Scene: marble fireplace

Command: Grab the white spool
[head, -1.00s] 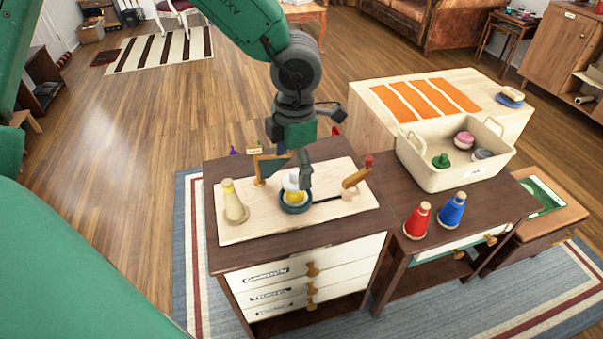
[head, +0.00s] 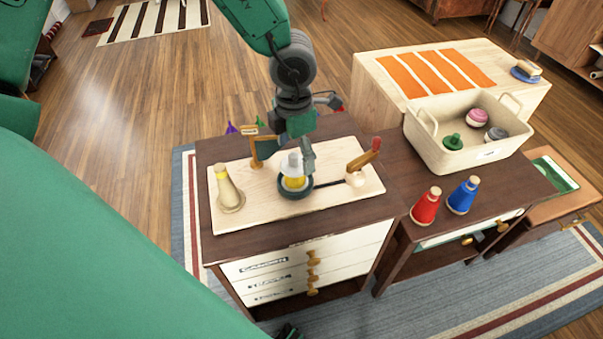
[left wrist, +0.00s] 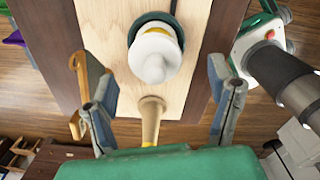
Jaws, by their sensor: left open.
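The white spool (head: 293,164) stands upright above a yellow part in a round dark green dish on the light wooden board (head: 240,215). In the left wrist view the spool (left wrist: 155,55) is beyond the fingertips, near the middle line between them. My left gripper (head: 300,152) is open, coming down from behind. In the head view one finger is close by the spool's right side; the other is hidden. In the left wrist view its fingers (left wrist: 158,95) are apart with no object held. My right gripper is not clearly visible.
A wooden post (head: 257,155) stands close to the left gripper. Red (head: 425,207) and blue (head: 464,195) cones stand beside a cream bin (head: 455,155).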

